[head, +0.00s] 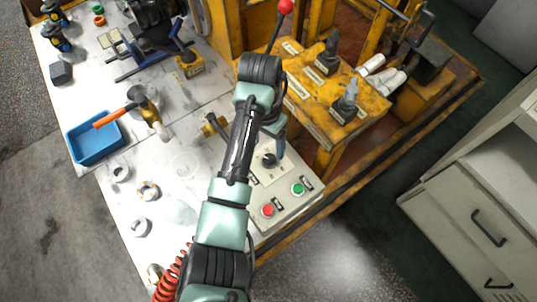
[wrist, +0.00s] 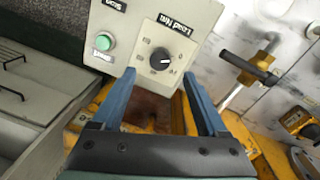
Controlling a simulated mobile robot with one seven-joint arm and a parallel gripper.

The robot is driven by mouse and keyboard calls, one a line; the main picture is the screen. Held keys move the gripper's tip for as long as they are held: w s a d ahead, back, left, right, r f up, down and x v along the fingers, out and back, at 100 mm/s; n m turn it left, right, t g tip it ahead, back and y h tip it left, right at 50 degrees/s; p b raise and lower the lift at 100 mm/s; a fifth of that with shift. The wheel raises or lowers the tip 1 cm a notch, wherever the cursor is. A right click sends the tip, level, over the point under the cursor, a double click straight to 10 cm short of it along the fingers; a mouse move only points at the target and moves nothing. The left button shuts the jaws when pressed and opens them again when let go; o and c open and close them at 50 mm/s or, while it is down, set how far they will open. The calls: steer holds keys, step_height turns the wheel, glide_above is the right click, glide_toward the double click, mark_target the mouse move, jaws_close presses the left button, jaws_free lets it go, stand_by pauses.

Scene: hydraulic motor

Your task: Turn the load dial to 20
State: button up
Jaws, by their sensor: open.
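The load dial is a round black knob (wrist: 160,59) on a grey control panel (wrist: 131,25); its label "Load Nm" and scale appear upside down in the wrist view. A light pointer mark shows on the knob's right side; the scale figures are too small to read. In the head view, the knob (head: 268,160) sits near the panel's far end, partly beside my arm. My gripper (wrist: 158,74) is open and empty, its two blue fingers on either side of the knob in the picture. Whether they touch it I cannot tell. The gripper (head: 280,150) also shows above the panel in the head view.
A green button (head: 298,189) and a red button (head: 268,211) sit on the same panel. A yellow lever stand (head: 318,105) rises just behind it. A brass valve pipe (head: 212,125) stands to the left.

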mark_target(269, 159)
step_height(269, 159, down, 7)
steer(key=shift+d+f, duration=0.1)
steer(key=shift+d, duration=0.05)
jaws_close()
stand_by(0.5)
